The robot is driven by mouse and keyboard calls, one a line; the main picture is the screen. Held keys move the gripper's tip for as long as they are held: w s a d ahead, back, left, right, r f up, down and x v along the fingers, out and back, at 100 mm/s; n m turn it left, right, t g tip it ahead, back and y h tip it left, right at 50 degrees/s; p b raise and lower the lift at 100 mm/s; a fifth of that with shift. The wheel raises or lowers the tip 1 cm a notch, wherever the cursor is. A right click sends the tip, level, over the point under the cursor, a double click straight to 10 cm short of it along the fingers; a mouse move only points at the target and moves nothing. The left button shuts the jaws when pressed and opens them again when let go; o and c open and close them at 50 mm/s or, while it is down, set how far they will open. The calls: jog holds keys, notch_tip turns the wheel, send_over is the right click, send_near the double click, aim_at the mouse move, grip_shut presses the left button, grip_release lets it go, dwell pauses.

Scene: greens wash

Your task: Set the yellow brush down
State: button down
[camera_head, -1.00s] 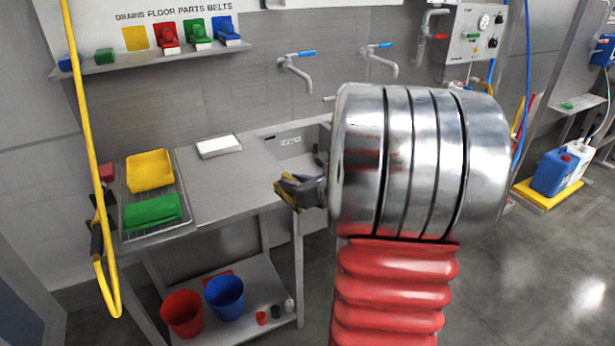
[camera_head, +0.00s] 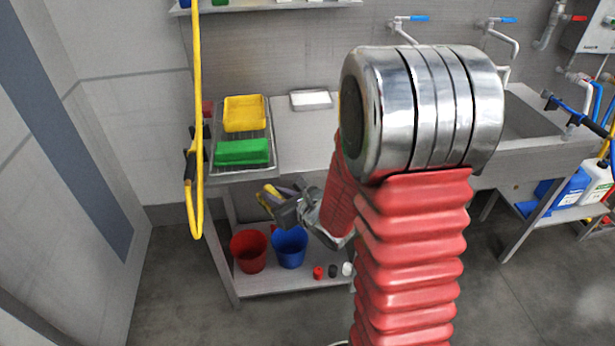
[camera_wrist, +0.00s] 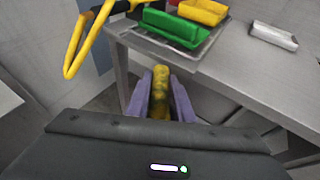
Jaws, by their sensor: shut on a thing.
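The yellow brush shows in the wrist view (camera_wrist: 160,92) as a yellow, dark-mottled shape between the two purple fingers of my gripper (camera_wrist: 160,98). My gripper is shut on it. In the head view the brush (camera_head: 268,197) is a small yellow piece at the tip of my gripper (camera_head: 275,200). The gripper is in front of the steel table (camera_head: 305,128), around the height of its front edge and above the lower shelf. Most of the brush is hidden by the fingers.
On the table's wire rack (camera_head: 268,125) sit a yellow tray (camera_head: 244,112) and a green tray (camera_head: 242,152). A white tray (camera_head: 311,99) lies to their right. A yellow hose (camera_head: 197,130) hangs left. Red (camera_head: 249,252) and blue (camera_head: 290,248) buckets stand on the lower shelf.

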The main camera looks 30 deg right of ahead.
jog(key=a+f+n+y, duration=0.1)
jog(key=a+f, duration=0.1)
jog(key=a, duration=0.4)
jog(key=shift+s+g, duration=0.25)
jog(key=shift+g, duration=0.05)
jog(key=shift+r, duration=0.1)
